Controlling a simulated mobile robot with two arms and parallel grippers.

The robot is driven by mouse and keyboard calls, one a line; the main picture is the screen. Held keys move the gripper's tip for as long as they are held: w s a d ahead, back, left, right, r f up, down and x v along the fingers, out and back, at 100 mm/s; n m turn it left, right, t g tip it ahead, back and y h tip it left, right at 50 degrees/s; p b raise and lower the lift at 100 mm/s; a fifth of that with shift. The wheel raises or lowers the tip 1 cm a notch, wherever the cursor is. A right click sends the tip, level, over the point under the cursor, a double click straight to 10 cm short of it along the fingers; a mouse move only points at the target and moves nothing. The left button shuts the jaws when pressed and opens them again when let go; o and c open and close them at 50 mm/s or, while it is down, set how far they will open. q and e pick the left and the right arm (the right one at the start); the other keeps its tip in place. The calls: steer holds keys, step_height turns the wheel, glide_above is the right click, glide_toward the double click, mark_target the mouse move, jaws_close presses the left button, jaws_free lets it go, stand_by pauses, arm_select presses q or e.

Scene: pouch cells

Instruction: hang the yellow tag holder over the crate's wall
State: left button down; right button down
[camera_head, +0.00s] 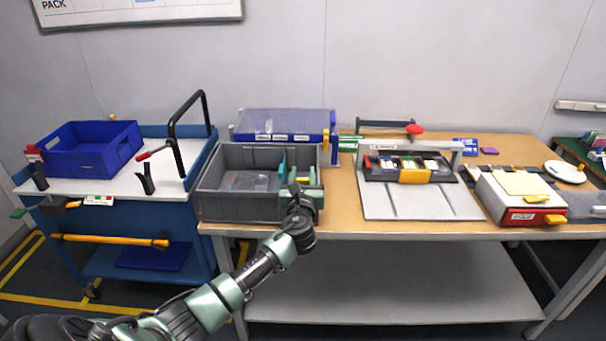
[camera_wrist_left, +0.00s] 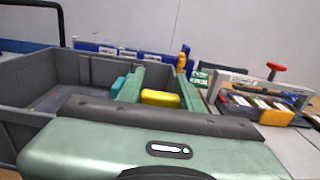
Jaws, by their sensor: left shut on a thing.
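The yellow tag holder (camera_wrist_left: 160,98) shows between the two green fingers of my left gripper (camera_wrist_left: 158,90) in the left wrist view. A small yellow part of it (camera_head: 303,179) shows in the head view. My left gripper (camera_head: 297,172) is shut on it at the right end of the grey crate (camera_head: 222,206), close to the right wall. The crate also fills the left of the wrist view (camera_wrist_left: 28,72). My gripper hides part of the crate's right wall, so I cannot tell whether the holder touches it. My right gripper is out of view.
A blue lidded bin (camera_head: 285,123) stands behind the crate. A grey stand with a tray of cells (camera_head: 412,166) is to the right on the wooden table. A red and white box (camera_head: 520,202) is farther right. A blue cart (camera_head: 120,205) with a blue bin stands left.

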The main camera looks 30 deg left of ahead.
arm_select(q)
steer(key=shift+f+b, duration=0.6)
steer(key=shift+f, duration=0.45)
steer(key=c, duration=0.9)
jaws_free()
steer(key=shift+r, duration=0.1)
steer(key=shift+o, duration=0.2)
steer(key=v, duration=0.8)
steer(key=shift+a, duration=0.15)
